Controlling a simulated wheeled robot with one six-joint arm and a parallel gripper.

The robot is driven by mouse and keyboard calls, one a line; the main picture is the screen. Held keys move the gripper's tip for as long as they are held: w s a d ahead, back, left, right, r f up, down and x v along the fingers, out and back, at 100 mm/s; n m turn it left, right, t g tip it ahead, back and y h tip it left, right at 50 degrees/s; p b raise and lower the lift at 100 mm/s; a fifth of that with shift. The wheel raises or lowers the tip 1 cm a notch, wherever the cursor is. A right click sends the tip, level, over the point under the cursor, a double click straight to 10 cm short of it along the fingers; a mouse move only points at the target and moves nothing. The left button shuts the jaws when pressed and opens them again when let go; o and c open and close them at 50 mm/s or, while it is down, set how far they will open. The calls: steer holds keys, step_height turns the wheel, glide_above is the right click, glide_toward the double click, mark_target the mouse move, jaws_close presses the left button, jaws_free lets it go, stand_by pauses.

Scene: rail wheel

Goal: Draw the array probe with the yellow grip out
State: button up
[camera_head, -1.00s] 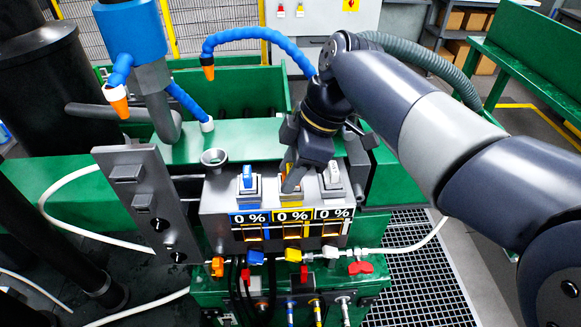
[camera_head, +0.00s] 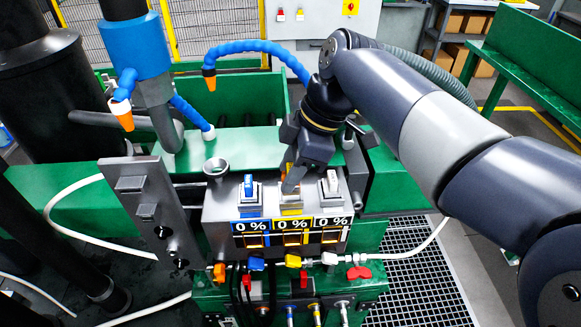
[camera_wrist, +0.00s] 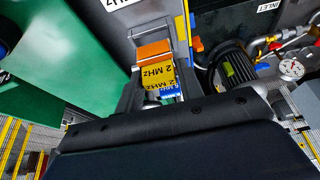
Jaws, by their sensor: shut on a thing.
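The array probe with the yellow grip stands in the middle slot of the grey probe box (camera_head: 217,213). Its yellow part (camera_head: 291,211) shows just below my gripper (camera_head: 290,186), which is shut on it from above. The fingers hide most of the grip. In the wrist view a yellow block marked 2 MHz (camera_wrist: 158,74) lies just ahead of my dark gripper body, with a blue marked piece (camera_wrist: 170,92) close by. A probe with a blue grip (camera_head: 248,184) stands to the left, and one with a white grip (camera_head: 332,182) to the right.
Displays reading 0 % (camera_head: 291,223) run along the box front. A grey upright plate (camera_head: 150,210) stands close on the left. A blue hose with an orange nozzle (camera_head: 209,80) arches behind. Coloured valves and cables (camera_head: 293,261) sit below the box.

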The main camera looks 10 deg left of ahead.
steer(key=shift+r+p, duration=1.65)
steer(key=shift+r, duration=0.4)
